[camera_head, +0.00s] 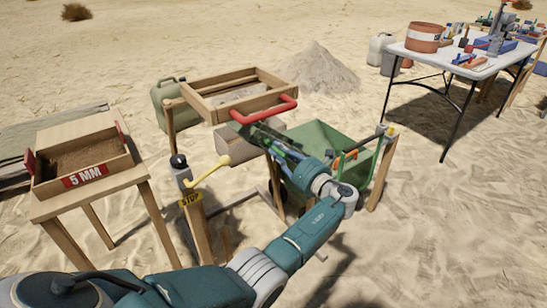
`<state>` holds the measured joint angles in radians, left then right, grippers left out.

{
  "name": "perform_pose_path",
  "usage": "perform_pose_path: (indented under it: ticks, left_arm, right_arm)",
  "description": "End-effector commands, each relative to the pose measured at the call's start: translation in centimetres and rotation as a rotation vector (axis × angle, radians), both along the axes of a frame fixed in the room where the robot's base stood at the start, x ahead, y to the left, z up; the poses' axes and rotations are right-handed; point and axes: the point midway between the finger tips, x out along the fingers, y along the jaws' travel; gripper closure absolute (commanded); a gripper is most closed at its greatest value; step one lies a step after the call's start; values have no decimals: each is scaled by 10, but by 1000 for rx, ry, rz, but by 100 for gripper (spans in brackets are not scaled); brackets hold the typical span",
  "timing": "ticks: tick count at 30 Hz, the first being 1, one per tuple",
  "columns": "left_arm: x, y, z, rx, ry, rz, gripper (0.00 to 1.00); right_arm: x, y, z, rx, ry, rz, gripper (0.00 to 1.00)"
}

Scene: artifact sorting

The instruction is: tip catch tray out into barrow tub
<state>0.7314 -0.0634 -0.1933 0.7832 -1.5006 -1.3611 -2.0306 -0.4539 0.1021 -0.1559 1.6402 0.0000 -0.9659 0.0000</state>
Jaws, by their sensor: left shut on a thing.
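A shallow wooden tray or frame (212,113) with a red bar handle (285,108) sits at mid-picture, raised on wooden posts; I cannot tell for sure that it is the catch tray. My left gripper (250,128) reaches up-left to just below the handle. Its fingers are shut, seemingly on the red handle, but the contact is partly hidden. The green barrow tub (322,139) lies right of the tray and behind my left arm, which hides part of it. My right gripper is out of view.
A box marked 5 MM (86,176) stands on a wooden stand at left. A yellow-handled lever (208,174) with a STOP label stands in front of the tray. A green jerrycan (166,102) and sand pile (318,68) are behind. A white table (449,59) stands far right.

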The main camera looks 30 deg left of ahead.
Motion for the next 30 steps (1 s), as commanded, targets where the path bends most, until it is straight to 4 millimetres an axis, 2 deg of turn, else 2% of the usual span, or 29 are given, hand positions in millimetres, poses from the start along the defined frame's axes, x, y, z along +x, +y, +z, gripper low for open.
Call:
perform_pose_path:
  ticks: [1, 6, 23, 24, 27, 30]
  left_arm:
    - [6, -1, 11, 11, 3, -2, 100]
    - [15, -5, 18, 23, 36, -2, 100]
    - [22, -8, 26, 35, 53, -7, 100]
    - [22, -8, 26, 36, 52, -7, 82]
    - [22, -8, 26, 35, 52, -7, 64]
    - [21, -8, 23, 32, 55, -5, 64]
  right_arm:
    - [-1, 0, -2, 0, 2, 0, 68]
    - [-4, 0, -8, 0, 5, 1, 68]
    - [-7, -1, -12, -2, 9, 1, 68]
    - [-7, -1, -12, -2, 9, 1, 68]
    - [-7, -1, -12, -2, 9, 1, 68]
    - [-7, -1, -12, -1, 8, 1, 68]
